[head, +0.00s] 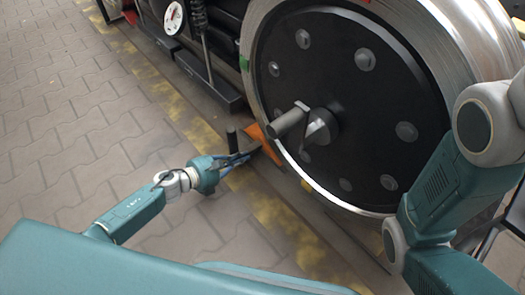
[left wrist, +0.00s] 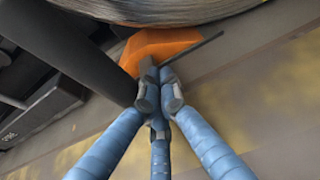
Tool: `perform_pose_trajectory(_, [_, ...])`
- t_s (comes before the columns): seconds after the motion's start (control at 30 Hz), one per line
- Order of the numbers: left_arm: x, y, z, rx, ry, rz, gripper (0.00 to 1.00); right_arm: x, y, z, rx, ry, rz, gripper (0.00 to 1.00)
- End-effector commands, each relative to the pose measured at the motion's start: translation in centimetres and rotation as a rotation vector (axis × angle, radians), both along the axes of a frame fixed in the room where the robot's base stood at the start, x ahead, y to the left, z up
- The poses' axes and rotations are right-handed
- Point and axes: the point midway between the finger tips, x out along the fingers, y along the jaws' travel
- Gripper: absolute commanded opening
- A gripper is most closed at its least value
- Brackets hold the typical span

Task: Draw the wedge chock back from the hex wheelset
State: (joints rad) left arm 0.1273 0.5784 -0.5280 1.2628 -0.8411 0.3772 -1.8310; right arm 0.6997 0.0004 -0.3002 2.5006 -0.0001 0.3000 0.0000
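The orange wedge chock (head: 262,143) lies on the floor rail against the lower left of the big wheelset (head: 345,95), which has a dark bolted face and a bright rim. In the left wrist view the chock (left wrist: 160,48) sits right under the wheel rim (left wrist: 170,10). A dark upright post (head: 232,138) stands beside my left gripper (head: 247,158). My left gripper's blue fingers converge with their grey tips (left wrist: 159,92) close together at the chock's near side, around a thin dark bar there; the exact contact is partly hidden. My right gripper is out of view.
Dark machinery with a round white gauge (head: 174,17) and a black foot block (head: 210,85) stands left of the wheel. A worn yellow line (head: 180,108) runs along the floor. The paving (head: 60,120) to the left is clear.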

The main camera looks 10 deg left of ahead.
Motion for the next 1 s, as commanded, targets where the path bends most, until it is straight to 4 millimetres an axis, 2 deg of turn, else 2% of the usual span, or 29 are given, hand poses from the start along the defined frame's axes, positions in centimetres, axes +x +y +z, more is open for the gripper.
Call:
perform_pose_trajectory(0.33, [0.3, 0.4, 0.0, 0.002, -0.001, 0.002, 0.00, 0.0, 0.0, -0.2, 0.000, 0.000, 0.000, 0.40])
perform_pose_trajectory(0.7, [1.4, 1.8, -0.1, 0.003, -0.002, 0.003, 0.00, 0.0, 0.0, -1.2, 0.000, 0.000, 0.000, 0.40])
perform_pose_trajectory(1.0, [0.5, 0.7, 0.1, -0.002, 0.001, 0.000, 0.00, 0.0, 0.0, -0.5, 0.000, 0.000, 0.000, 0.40])
